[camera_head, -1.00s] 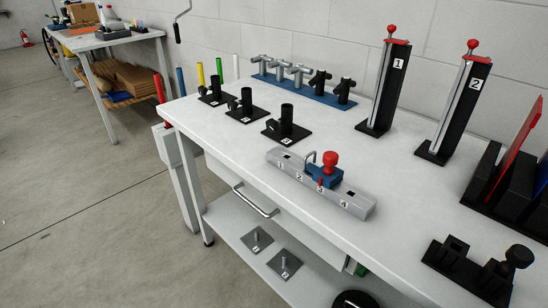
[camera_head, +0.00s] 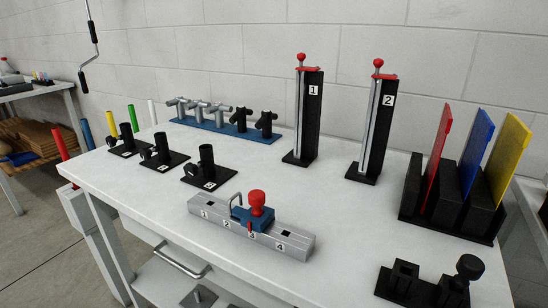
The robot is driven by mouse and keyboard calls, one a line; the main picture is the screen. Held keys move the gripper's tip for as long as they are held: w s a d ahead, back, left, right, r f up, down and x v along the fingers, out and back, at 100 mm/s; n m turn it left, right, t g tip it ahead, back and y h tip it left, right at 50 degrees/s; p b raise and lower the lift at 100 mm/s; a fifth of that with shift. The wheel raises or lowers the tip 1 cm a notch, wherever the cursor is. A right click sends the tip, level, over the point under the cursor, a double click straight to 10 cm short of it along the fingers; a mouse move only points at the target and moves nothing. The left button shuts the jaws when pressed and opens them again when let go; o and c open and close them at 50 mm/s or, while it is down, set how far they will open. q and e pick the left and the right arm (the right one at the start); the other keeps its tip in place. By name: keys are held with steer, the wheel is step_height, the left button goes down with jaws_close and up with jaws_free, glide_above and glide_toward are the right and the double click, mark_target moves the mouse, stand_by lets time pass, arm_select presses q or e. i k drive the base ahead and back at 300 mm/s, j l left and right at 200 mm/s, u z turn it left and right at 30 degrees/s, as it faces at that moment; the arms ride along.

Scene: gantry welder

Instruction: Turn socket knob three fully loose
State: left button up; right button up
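Three black sockets, each an upright tube on a square plate with a side knob, stand in a row at the left of the white table (camera_head: 350,230) in the head view. The far socket is (camera_head: 126,134), the middle socket (camera_head: 162,148) and the near socket (camera_head: 207,160). Each knob sits on the left side of its tube; the near socket's knob (camera_head: 190,171) shows most clearly. Small white labels are on the plates, but their numbers are too small to read surely. How loose any knob is cannot be told. Neither of my grippers is in view.
A grey numbered rail (camera_head: 295,245) with a blue, red-knobbed slider (camera_head: 256,212) lies in front. A blue rack (camera_head: 230,128) of clamps and two black towers (camera_head: 305,120) (camera_head: 372,130) stand behind. A black rack (camera_head: 440,224) holds coloured panels at right. A black fixture (camera_head: 425,285) stands front right.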

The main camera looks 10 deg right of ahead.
mark_target(190, 170)
steer(key=i+j+z, duration=0.25)
steer(key=j+z, duration=0.25)
steer(key=j, duration=0.15)
steer(key=i+j+z, duration=0.15)
steer(key=j+z, duration=0.35)
steer(key=j, duration=0.15)
steer(key=j+z, duration=0.45)
steer(key=j, duration=0.3)
